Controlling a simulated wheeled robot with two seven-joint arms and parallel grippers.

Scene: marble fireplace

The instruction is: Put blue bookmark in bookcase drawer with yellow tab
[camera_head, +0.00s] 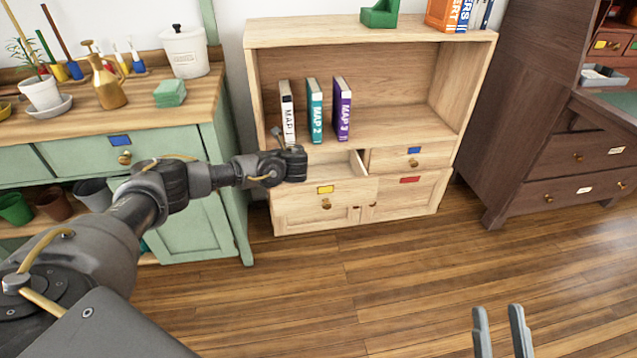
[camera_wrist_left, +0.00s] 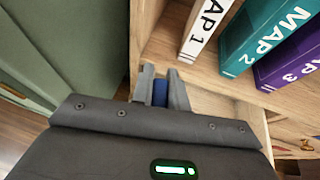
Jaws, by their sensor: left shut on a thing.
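The blue bookmark (camera_wrist_left: 160,93) is held between the fingers of my left gripper (camera_wrist_left: 161,82), seen in the left wrist view; only a small blue part shows. In the head view the left hand is at the left side of the bookcase (camera_head: 370,30), above the left end of the drawer with the yellow tab (camera_head: 300,205). This drawer is pulled out, and part of its inside shows. The bookmark cannot be made out in the head view. My right gripper (camera_head: 500,332) is open and empty over the floor at the bottom right.
Books MAP 1 (camera_head: 287,112), MAP 2 (camera_head: 315,110) and MAP 3 (camera_head: 343,108) stand upright on the shelf just above the open drawer. The blue-tab drawer (camera_head: 432,157) is shut. A green cabinet (camera_head: 180,150) stands close on the left. The floor in front is clear.

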